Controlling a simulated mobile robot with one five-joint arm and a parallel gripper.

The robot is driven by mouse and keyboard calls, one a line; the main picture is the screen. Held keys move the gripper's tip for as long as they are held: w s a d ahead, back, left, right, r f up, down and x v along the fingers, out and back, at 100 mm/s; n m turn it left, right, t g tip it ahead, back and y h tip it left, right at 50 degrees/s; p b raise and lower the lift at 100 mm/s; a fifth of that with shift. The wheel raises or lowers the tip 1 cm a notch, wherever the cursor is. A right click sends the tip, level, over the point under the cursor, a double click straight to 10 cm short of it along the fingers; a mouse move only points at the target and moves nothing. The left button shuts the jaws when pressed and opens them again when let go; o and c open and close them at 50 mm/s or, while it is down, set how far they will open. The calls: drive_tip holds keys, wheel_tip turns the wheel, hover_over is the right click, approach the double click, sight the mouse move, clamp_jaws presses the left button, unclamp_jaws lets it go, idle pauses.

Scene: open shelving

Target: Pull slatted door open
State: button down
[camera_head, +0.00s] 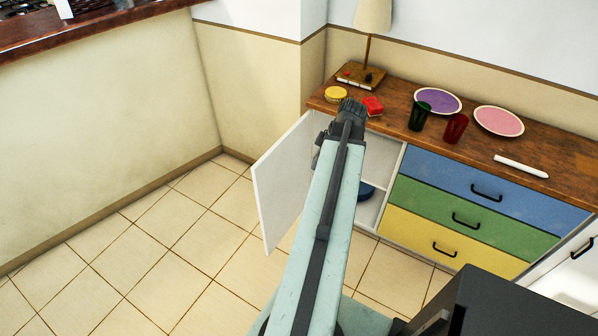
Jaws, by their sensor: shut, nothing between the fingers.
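A white cabinet door (283,180) stands swung open on the left of the low cabinet, its face turned toward me. I cannot make out slats on it from here. The opening (377,160) beside it shows a white interior with a shelf and a dark blue round item (366,190). My arm reaches up across the picture in front of the opening. A small dark part of my gripper (318,157) shows left of the arm, by the door's upper right part. It is shut and empty. My arm hides its fingertips, and I cannot tell whether they touch the door.
The wooden top (400,128) bears a lamp (369,40), plates, two cups, a red item and a yellow round item. Blue, green and yellow drawers (470,212) are right of the opening. Tiled floor (150,250) left of the door is clear.

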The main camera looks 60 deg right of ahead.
drive_tip(key=w+a+f+b, duration=0.2)
drive_tip(key=w+f+b, duration=0.5)
drive_tip(key=f+b, duration=0.2)
drive_tip(key=shift+w, duration=0.3)
drive_tip(key=shift+f, duration=0.1)
